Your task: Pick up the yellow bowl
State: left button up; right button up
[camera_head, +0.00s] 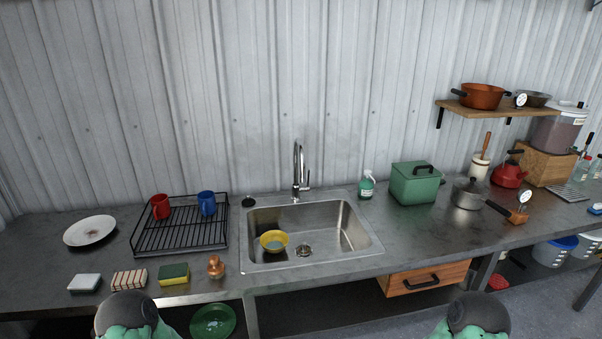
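The yellow bowl (274,241) sits in the left part of the steel sink basin (335,243), left of the drain. Parts of my two arms, dark and green, show at the bottom edge, one at the left and one right of the middle. Neither gripper is in view.
A tall faucet (298,172) stands behind the sink. A black dish rack (182,238) with a red mug (160,206) and a blue mug (207,203) is to the left. A copper-coloured item (216,268) and a sponge (173,274) lie near the front edge. A green box (415,186) stands right.

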aim_at(273, 242)
jog(key=i+l+u, duration=0.2)
jog(key=i, duration=0.4)
jog(key=i+l+u, duration=0.2)
jog(key=i+l, duration=0.35)
jog(key=i, duration=0.05)
